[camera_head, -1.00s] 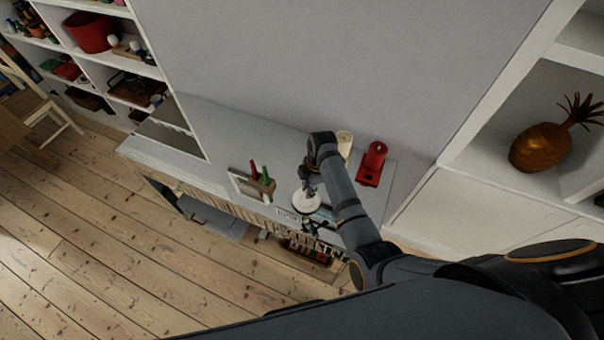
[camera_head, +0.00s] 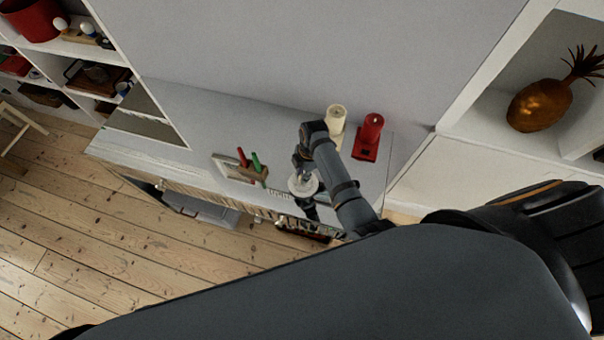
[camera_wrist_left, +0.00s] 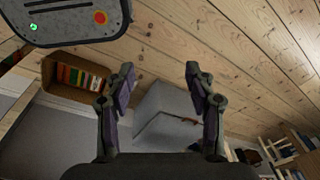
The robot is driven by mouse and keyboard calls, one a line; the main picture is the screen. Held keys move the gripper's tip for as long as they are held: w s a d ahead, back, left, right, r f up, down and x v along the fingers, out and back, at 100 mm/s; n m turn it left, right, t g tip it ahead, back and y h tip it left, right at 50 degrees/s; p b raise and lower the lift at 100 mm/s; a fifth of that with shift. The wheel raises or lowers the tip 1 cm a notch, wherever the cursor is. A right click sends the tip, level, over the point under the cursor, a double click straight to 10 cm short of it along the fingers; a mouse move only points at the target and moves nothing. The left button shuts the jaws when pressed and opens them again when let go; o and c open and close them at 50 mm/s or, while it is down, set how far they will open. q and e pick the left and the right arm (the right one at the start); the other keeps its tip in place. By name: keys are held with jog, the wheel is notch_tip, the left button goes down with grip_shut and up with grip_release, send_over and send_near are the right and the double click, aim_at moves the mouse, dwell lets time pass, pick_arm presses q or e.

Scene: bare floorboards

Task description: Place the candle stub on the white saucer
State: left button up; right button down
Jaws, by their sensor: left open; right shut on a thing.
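The white saucer (camera_head: 304,188) lies on the pale ledge (camera_head: 205,122) in the head view, partly covered by my right arm. My right gripper (camera_head: 301,168) is just above or at the saucer, seen from above. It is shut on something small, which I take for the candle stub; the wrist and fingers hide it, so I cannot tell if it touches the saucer. My left gripper (camera_wrist_left: 158,80) is open and empty in the left wrist view, over the floor side; it does not show in the head view.
A wooden holder with red and green sticks (camera_head: 251,170) is left of the saucer. Shelves flank the ledge; a pineapple ornament (camera_head: 540,104) sits right. The ledge's left part is clear.

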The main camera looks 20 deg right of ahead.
jog(key=shift+s+r, duration=0.1)
jog(key=shift+s, duration=0.15)
jog(key=shift+s+d+f, duration=0.2)
jog(key=c, duration=1.6)
grip_release()
jog(key=shift+w, duration=0.1)
jog(key=shift+o, duration=1.2)
jog(key=shift+w+f, duration=0.1)
jog(key=shift+o, duration=0.5)
jog(key=shift+a, duration=0.1)
jog(key=shift+r, duration=0.55)
pick_arm(q)
jog(key=shift+s+f+b, duration=0.55)
jog(key=shift+s+b, duration=0.1)
jog(key=shift+s, duration=0.15)
pick_arm(e)
notch_tip(320, 180, up, 12)
jog(key=d, duration=0.2)
jog(key=shift+w+f, duration=0.15)
jog(key=shift+f, duration=0.1)
